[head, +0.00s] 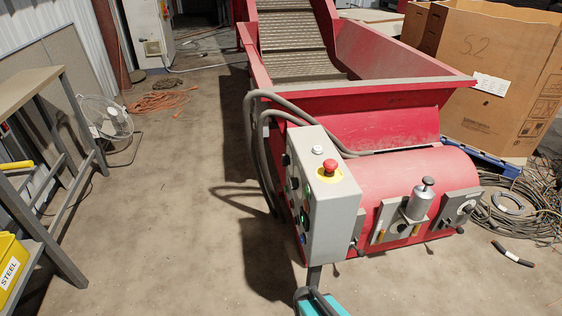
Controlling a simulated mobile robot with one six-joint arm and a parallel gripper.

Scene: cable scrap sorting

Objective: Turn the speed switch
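A grey control box (334,220) stands at the near left end of a red conveyor machine. Its top carries a red mushroom button (330,166) on a yellow ring and a small white cap (317,150). Its narrow left face, seen at a steep angle, holds several small controls, among them a black knob (285,160) at the upper end and green and blue ones lower down. Which of them is the speed switch, and how it is set, I cannot tell.
The red conveyor (345,85) runs back from the box. Thick grey cables (262,130) loop beside the box's left face. A bench (40,170), a fan (105,118) and a yellow bin (10,268) stand left. Concrete floor between is mostly clear. Cable coils (520,205) lie right.

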